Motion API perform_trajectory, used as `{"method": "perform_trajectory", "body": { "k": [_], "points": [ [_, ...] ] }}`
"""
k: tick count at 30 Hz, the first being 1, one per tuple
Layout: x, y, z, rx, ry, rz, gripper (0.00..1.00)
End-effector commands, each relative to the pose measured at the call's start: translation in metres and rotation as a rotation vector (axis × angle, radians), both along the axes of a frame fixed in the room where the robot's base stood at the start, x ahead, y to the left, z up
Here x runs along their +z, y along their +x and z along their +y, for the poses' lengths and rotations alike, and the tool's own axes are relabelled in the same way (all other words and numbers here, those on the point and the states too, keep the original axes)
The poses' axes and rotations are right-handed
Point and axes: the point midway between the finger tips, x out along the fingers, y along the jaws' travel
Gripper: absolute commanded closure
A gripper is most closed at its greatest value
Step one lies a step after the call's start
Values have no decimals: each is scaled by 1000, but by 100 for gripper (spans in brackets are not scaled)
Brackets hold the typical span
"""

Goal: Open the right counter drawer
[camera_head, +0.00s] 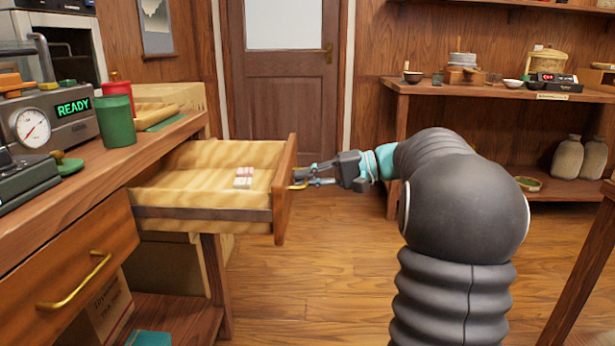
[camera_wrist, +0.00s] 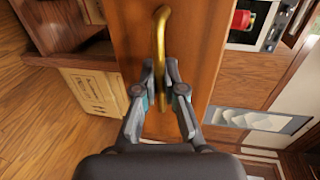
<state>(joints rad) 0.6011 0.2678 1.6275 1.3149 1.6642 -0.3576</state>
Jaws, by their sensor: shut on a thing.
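The right counter drawer (camera_head: 205,190) is pulled well out from the wooden counter, and its light inside shows with a small red-and-white box (camera_head: 243,178) in it. Its front panel (camera_head: 285,190) faces right in the head view and fills the middle of the wrist view (camera_wrist: 200,60). My gripper (camera_head: 300,178) is at the front panel, shut on the brass handle. In the wrist view my fingers (camera_wrist: 162,72) close around the handle (camera_wrist: 161,35), which runs lengthwise between them. Part of the handle is hidden by the fingers.
The left drawer with a brass handle (camera_head: 75,282) is shut. A green canister (camera_head: 115,120) and a gauge machine (camera_head: 45,120) stand on the counter (camera_head: 150,142). A shelf table (camera_head: 480,92) stands at the back right. The floor (camera_head: 320,275) right of the drawer is clear.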

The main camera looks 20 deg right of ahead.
Motion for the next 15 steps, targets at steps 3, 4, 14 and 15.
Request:
{"method": "perform_trajectory", "body": {
  "k": [3, 4, 14, 15],
  "points": [
    [1, 1, -1, -1, 0, -2, 100],
    [1, 0, -1, -1, 0, -2, 100],
    [1, 0, -2, -2, 0, -2, 79],
    [1, 0, -2, -2, 0, -2, 79]
  ]
}}
